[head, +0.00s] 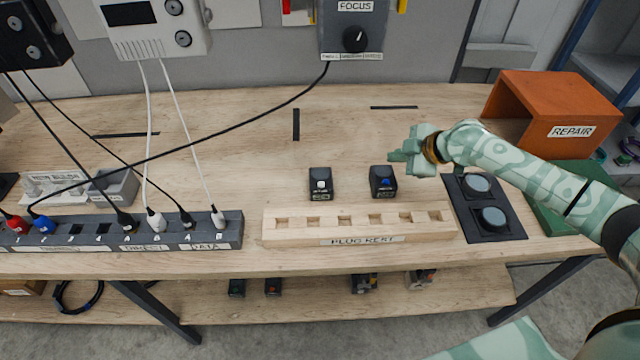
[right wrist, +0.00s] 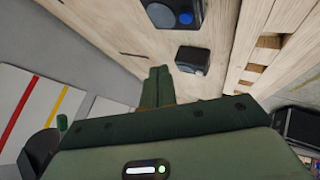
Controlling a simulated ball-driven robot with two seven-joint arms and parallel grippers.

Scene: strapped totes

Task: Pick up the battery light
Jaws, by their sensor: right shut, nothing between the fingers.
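Two small black devices stand on the wooden table in the head view. One has a white knob (head: 320,184), the other a blue knob (head: 383,182). Their labels are too small to read, so I cannot tell which, if either, is the battery light. My right gripper (head: 394,157) is shut and empty, just behind and slightly right of the blue-knobbed device, apart from it. In the right wrist view the shut fingers (right wrist: 160,86) point toward the table, with the blue-knobbed device (right wrist: 172,14) and the white-knobbed device (right wrist: 193,60) beyond. My left gripper is not in view.
A wooden plug rest (head: 360,240) lies in front of the devices. A grey socket strip (head: 75,230) with corded plugs is at left. A black two-button panel (head: 465,208) and an orange repair box (head: 555,85) are at right. The back middle of the table is mostly clear.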

